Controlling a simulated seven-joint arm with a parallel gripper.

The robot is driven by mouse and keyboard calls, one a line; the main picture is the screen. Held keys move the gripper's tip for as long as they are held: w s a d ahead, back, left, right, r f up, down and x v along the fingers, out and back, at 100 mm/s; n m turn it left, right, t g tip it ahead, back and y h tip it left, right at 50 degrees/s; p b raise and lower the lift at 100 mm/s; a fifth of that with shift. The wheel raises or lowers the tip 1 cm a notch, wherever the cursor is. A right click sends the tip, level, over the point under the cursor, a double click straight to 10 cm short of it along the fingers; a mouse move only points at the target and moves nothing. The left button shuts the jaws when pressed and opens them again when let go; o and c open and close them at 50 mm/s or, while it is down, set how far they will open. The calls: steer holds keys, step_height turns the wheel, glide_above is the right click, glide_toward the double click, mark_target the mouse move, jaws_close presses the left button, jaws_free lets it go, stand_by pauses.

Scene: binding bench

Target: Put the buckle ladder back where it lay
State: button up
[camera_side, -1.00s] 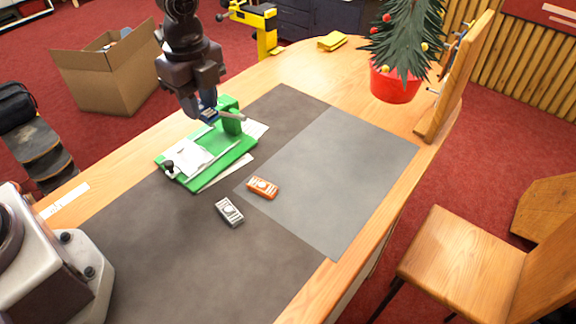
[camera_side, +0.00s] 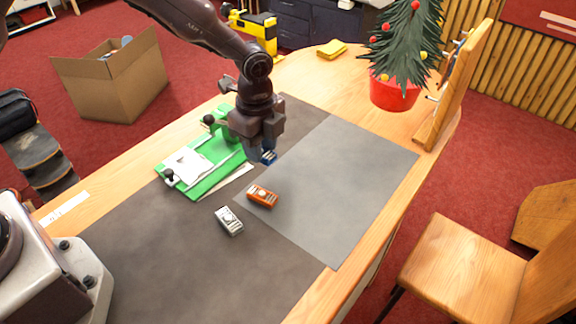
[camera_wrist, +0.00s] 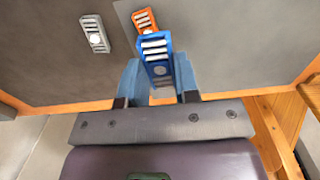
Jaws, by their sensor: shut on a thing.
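My gripper (camera_side: 263,153) is shut on a blue ladder buckle (camera_wrist: 157,55), which shows between the fingertips (camera_wrist: 158,78) in the wrist view. In the side view the blue buckle (camera_side: 269,157) is mostly hidden by the fingers. It is held over the mats, close to the left edge of the lighter grey one. An orange ladder buckle (camera_side: 262,196) lies on the mats just in front of the gripper in the side view. A grey ladder buckle (camera_side: 229,220) lies on the dark mat to its left.
A green bench device (camera_side: 200,165) with white paper stands left of my gripper. The lighter grey mat (camera_side: 335,185) is clear to the right, and the dark mat (camera_side: 190,275) is bare in front. A small tree in a red pot (camera_side: 394,92) stands at the back right.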

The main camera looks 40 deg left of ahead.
glide_above(288, 176)
step_height(288, 176, down, 6)
steer(key=shift+f, duration=1.8)
steer(key=shift+f, duration=0.1)
steer(key=o, duration=0.8)
step_height(288, 176, up, 12)
steer(key=shift+r, duration=0.1)
steer(key=shift+r, duration=0.1)
